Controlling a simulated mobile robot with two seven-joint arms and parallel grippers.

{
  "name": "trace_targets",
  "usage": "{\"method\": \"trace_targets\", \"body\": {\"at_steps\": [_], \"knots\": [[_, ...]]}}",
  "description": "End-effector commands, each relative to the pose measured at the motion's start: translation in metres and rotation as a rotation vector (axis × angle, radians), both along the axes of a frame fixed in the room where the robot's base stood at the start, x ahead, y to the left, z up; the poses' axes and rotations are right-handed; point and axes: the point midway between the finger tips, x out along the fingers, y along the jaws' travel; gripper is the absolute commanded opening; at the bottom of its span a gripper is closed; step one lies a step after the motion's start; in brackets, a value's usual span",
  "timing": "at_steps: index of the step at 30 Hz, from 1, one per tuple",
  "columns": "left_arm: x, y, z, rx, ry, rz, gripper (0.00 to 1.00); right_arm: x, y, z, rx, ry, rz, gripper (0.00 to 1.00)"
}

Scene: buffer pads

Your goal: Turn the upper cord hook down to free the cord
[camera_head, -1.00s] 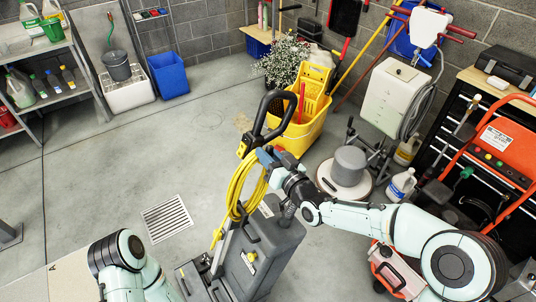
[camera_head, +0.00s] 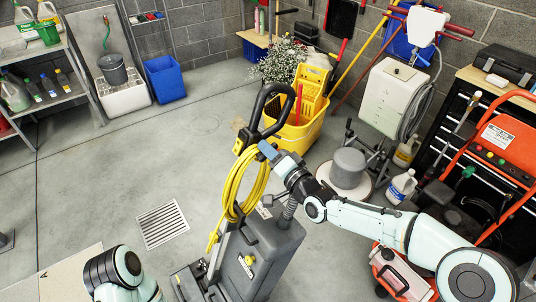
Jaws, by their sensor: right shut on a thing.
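The yellow cord (camera_head: 236,190) hangs in long loops on the handle column of a dark grey floor-cleaning machine (camera_head: 262,250). The machine's black loop handle (camera_head: 278,97) rises above the cord. My right gripper (camera_head: 265,150) reaches in from the right at the top of the loops, just below the handle. It is shut on the upper cord hook, which its fingers and the cord largely hide, so the hook's angle cannot be told. The cord still hangs in its loops beside the gripper. My left gripper is out of view; only part of that arm shows at the bottom left.
A yellow mop bucket (camera_head: 300,132) stands close behind the handle. A round grey-topped floor machine (camera_head: 348,168) and a white jug (camera_head: 401,187) stand behind my right arm. The floor to the left, around the drain grate (camera_head: 162,223), is clear.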

Motion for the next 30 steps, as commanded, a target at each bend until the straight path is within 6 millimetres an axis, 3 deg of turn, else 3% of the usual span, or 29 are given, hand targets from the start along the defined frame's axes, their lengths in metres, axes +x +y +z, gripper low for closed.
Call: {"method": "trace_targets", "body": {"at_steps": [21, 30], "knots": [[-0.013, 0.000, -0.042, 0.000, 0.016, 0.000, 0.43, 0.001, -0.002, -0.017, 0.569, 0.379, 0.001, 0.00], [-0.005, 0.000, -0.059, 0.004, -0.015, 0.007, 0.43, 0.000, 0.000, -0.023, 0.805, 0.536, 0.002, 0.00]]}}
